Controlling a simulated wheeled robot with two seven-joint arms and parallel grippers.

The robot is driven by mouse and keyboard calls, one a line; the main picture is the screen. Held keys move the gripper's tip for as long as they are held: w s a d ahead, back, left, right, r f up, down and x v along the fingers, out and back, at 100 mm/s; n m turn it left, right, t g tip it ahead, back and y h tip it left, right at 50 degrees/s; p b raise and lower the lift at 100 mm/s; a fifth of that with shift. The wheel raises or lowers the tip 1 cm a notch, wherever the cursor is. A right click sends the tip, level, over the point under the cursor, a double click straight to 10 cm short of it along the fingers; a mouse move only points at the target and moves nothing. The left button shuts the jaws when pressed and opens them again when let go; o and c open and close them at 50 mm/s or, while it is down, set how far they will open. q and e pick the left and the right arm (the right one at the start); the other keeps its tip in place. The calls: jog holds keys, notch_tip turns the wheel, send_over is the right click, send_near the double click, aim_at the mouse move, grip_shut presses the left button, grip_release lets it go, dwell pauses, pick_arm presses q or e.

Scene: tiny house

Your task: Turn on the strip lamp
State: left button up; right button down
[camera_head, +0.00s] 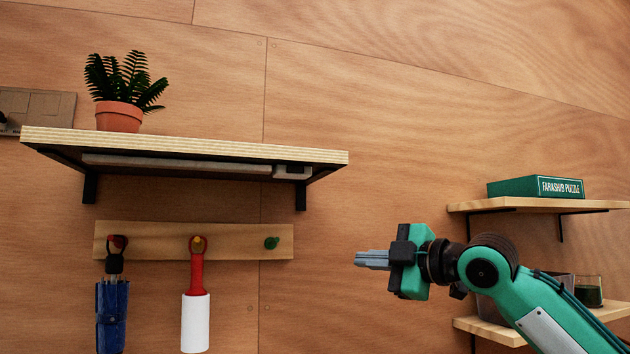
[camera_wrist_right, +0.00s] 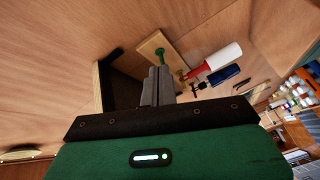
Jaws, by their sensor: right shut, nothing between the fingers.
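The strip lamp (camera_head: 175,163) is a long grey-white bar under the wooden wall shelf in the head view. It looks unlit. A small pale box (camera_head: 292,172) sits at its right end, close to the right shelf bracket. My right gripper (camera_head: 358,259) is shut and empty, pointing left, to the right of the shelf and lower than it, apart from the lamp. In the right wrist view its fingers (camera_wrist_right: 158,86) are together, and I cannot make out the lamp there. My left gripper is not in view.
The shelf (camera_head: 190,143) carries a potted fern (camera_head: 120,117). Below it a peg rail (camera_head: 225,240) holds a blue umbrella (camera_head: 112,315) and a red-and-white lint roller (camera_head: 195,320). Side shelves (camera_head: 530,204) with a green puzzle box (camera_head: 535,187) stand at right. Bare wall separates the shelves.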

jog(key=s+a+r+n+g+y+p, duration=0.1)
jog(key=s+r+n, duration=0.5)
jog(key=s+r, duration=0.8)
jog(key=s, duration=0.4)
jog(key=shift+a+r+g+y, duration=0.15)
jog(key=shift+a+g+y, duration=0.15)
jog(key=p, duration=0.4)
send_near(292, 171)
jog(key=a, duration=0.4)
jog(key=w, duration=0.1)
jog(key=w+p, duration=0.1)
jog(key=shift+w+a+r, duration=0.1)
jog(key=shift+w+a, duration=0.1)
jog(key=shift+w, duration=0.6)
